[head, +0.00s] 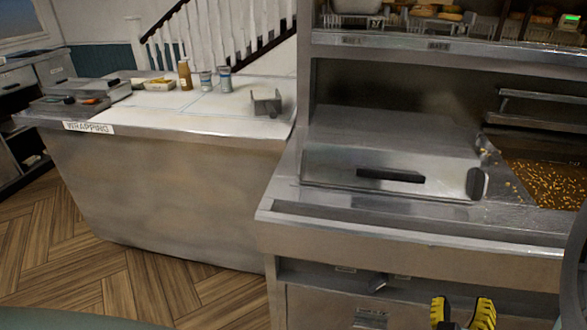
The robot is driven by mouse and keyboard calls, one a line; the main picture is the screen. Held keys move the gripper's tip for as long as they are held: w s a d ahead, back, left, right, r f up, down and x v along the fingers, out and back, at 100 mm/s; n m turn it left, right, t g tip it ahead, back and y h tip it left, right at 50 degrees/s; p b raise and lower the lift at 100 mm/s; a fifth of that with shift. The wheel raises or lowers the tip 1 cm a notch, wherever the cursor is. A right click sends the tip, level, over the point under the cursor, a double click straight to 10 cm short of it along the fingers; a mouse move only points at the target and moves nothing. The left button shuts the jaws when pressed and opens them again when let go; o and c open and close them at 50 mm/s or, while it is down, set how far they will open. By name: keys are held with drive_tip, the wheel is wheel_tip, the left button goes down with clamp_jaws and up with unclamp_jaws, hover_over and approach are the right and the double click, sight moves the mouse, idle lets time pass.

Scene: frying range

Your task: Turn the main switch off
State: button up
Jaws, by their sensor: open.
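A small dark lever-like handle (376,283) sits on the recessed front panel under the range's front ledge. It may be the main switch, but its label is too small to read and I cannot tell its setting. My gripper (464,311) is at the bottom edge of the head view, with yellow fingertips spread apart and nothing between them. It is lower and to the right of the dark handle, apart from it in the picture.
The steel range has a closed lid (390,155) with a black handle, and a pan of golden bits (548,183) at right. Its front ledge (400,238) overhangs the panel. A wrapping counter (160,115) stands at left. Wooden floor (80,265) in front is clear.

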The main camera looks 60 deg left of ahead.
wheel_tip(320, 180, up, 13)
drive_tip(key=w+d+m+t+h+p, duration=0.1)
drive_tip(key=w+m+t+p, duration=0.1)
drive_tip(key=p, duration=0.5)
drive_tip(key=shift+d+r+t, duration=0.2)
drive_tip(key=shift+d+t, duration=0.15)
drive_tip(key=shift+t, duration=0.15)
